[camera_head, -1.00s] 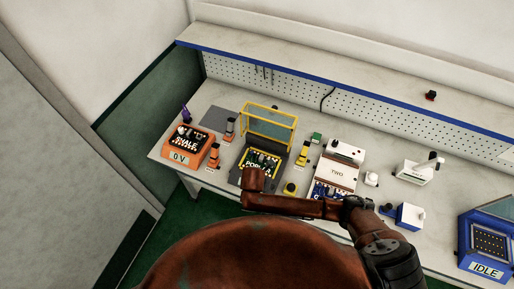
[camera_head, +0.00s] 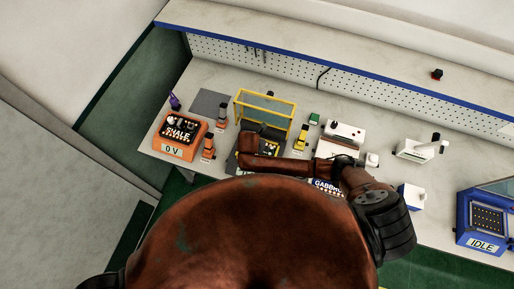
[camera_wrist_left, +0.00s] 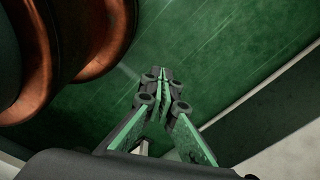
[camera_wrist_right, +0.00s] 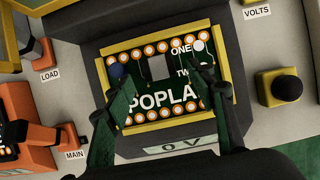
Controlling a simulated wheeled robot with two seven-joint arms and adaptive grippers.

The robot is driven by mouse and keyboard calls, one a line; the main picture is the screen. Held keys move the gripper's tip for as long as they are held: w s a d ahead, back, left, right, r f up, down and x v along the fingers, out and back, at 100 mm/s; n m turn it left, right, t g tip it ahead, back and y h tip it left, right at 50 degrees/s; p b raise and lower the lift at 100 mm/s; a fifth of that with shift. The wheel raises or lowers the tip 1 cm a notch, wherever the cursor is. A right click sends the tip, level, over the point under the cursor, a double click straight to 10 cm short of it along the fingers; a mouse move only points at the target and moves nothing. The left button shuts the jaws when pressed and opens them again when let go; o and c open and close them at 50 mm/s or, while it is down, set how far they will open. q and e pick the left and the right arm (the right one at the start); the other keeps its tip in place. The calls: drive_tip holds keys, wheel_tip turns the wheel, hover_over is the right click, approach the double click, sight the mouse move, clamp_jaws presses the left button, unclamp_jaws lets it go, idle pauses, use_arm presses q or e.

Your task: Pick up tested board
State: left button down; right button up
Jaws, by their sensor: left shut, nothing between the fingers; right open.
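The dark board marked POPLA… (camera_wrist_right: 160,97), with orange-ringed holes along its edges, lies flat in a yellow-edged fixture (camera_wrist_right: 240,120) in the right wrist view. The fixture's front display reads "0 V". My right gripper (camera_wrist_right: 160,70) is open, its fingers over the left and right parts of the board, with nothing held; whether they touch it I cannot tell. In the head view my right arm covers most of the board, and the fixture's raised yellow-framed cover (camera_head: 265,113) stands behind. My left gripper (camera_wrist_left: 164,82) is shut and empty over green floor.
An orange tester (camera_head: 180,136) reading "0 V" stands left of the fixture. A white machine (camera_head: 345,132), a white device (camera_head: 415,149) and a blue machine marked IDLE (camera_head: 487,220) stand farther right. A shelf runs behind.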

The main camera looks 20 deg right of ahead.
drive_tip(key=shift+w+d+f, duration=0.1)
drive_tip(key=shift+d+f, duration=0.05)
drive_tip(key=shift+f, duration=0.55)
drive_tip(key=shift+w+f, duration=0.1)
drive_tip(key=shift+w, duration=0.05)
drive_tip(key=shift+c, duration=1.2)
drive_tip(key=c, duration=1.1)
use_arm(q)
drive_tip(key=shift+t, duration=0.3)
drive_tip(key=w, duration=0.4)
drive_tip(key=shift+d+r, duration=0.15)
use_arm(e)
clamp_jaws()
